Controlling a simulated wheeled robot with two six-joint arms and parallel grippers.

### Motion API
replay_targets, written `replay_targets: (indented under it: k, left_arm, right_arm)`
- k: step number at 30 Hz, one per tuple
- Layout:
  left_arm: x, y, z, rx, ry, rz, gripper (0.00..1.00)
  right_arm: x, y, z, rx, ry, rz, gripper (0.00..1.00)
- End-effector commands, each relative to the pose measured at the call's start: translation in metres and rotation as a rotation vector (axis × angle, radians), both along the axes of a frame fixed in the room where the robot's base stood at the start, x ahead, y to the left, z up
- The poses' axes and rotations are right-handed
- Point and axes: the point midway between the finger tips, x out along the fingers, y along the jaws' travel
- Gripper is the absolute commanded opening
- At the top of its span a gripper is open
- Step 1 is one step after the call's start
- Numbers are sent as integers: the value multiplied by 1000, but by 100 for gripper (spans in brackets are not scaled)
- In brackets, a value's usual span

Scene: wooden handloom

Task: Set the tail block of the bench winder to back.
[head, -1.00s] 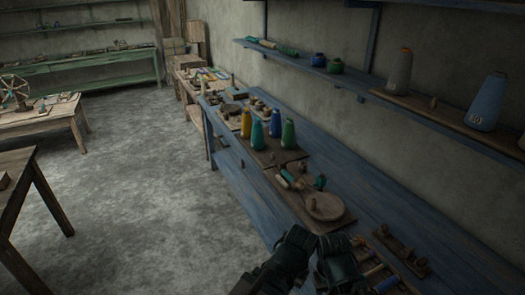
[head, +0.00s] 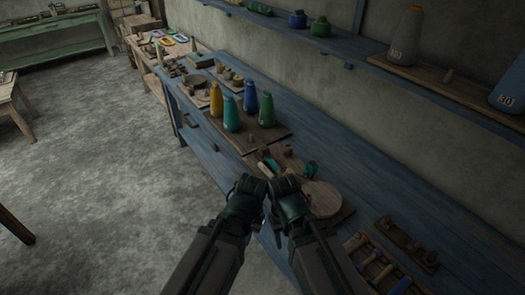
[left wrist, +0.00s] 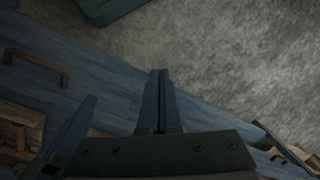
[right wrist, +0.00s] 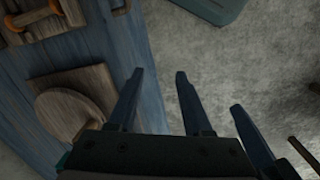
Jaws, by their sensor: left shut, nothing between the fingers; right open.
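A dark wooden base with small upright blocks (head: 404,241) lies on the blue bench at the right in the head view. It looks like the bench winder, but I cannot clearly tell its tail block or that block's setting. My right gripper (head: 286,193) is over the bench's front edge, left of that base, beside a board with a round wooden disc. It is open and empty in the right wrist view (right wrist: 158,76). My left gripper (head: 246,193) is close beside it. It is shut and empty in the left wrist view (left wrist: 160,74).
The round disc (head: 322,199) sits on its board near my right gripper. A rack of coloured spools (head: 372,265) lies in front of the wooden base. Cone bobbins (head: 232,114) stand farther along the bench. A wall shelf (head: 410,85) runs above.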

Motion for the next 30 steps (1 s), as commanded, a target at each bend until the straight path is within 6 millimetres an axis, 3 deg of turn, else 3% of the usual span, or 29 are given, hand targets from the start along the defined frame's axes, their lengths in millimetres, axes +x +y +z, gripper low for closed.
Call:
replay_targets:
  k: [3, 7, 9, 11, 15, 21, 25, 30]
  left_arm:
    - [0, 0, 0, 0, 0, 0, 0]
    - [10, -2, -6, -12, -32, -31, 0]
    - [29, -6, -15, -31, -99, -97, 0]
    - [55, -12, -23, -51, -187, -182, 0]
    - [128, -27, -30, -53, -472, -446, 0]
    - [212, -43, -5, 82, -864, -782, 0]
    - [242, -48, 18, 200, -1043, -919, 0]
    - [257, -51, 38, 304, -1163, -1006, 0]
  right_arm:
    - [0, 0, 0, 0, 0, 0, 52]
    - [0, 0, -6, 0, 0, 0, 75]
    - [0, 0, -15, 0, 0, 0, 88]
    - [0, 0, -25, 0, 0, 0, 88]
    - [0, 0, -53, 0, 0, 0, 88]
    - [0, 0, -84, 0, 0, 1, 88]
    - [0, 0, -96, 0, 0, 1, 88]
    - [0, 0, -103, 0, 0, 1, 88]
